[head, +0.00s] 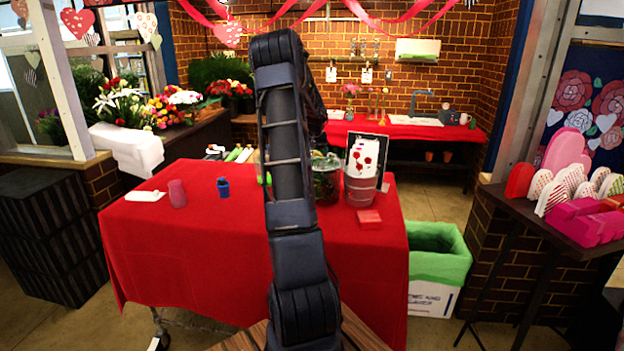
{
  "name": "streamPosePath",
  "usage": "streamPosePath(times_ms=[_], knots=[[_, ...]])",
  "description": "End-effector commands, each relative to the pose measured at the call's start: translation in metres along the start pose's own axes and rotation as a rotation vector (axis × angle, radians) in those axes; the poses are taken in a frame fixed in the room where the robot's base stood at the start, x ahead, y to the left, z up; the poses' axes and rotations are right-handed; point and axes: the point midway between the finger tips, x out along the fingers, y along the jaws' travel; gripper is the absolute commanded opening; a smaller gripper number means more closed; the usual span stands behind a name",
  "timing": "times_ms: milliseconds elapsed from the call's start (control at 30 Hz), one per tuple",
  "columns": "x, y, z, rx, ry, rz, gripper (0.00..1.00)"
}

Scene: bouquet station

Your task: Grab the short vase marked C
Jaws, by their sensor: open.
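No letter C can be read on any vase at this size. A small pink vase (177,194) stands upright on the left part of the red-covered table (170,240). A smaller dark blue container (223,188) stands to its right. A dark green glass vessel (326,185) stands at the table's middle, partly behind my arm. A pinkish-grey bucket (360,190) stands right of it, with a card with red roses at it. My arm rises through the middle of the picture and hides part of the table. My gripper does not show.
A white cloth or paper (146,196) lies left of the pink vase. A red box (369,218) lies near the bucket. A bin with a green liner (438,255) stands right of the table. The table's front left is clear.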

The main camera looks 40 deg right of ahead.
Motion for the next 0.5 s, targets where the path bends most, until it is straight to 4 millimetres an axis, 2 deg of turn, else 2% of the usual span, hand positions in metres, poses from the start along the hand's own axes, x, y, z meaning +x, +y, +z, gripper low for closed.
streamPosePath(times_ms=[200, 467, 500], knots=[[0.030, 0.000, 0.000, 0.000, -0.001, 0.001, 0.94], [0.034, 0.000, 0.000, -0.001, 0.001, 0.001, 0.94], [0.034, 0.000, 0.000, -0.001, 0.001, 0.001, 0.90]])
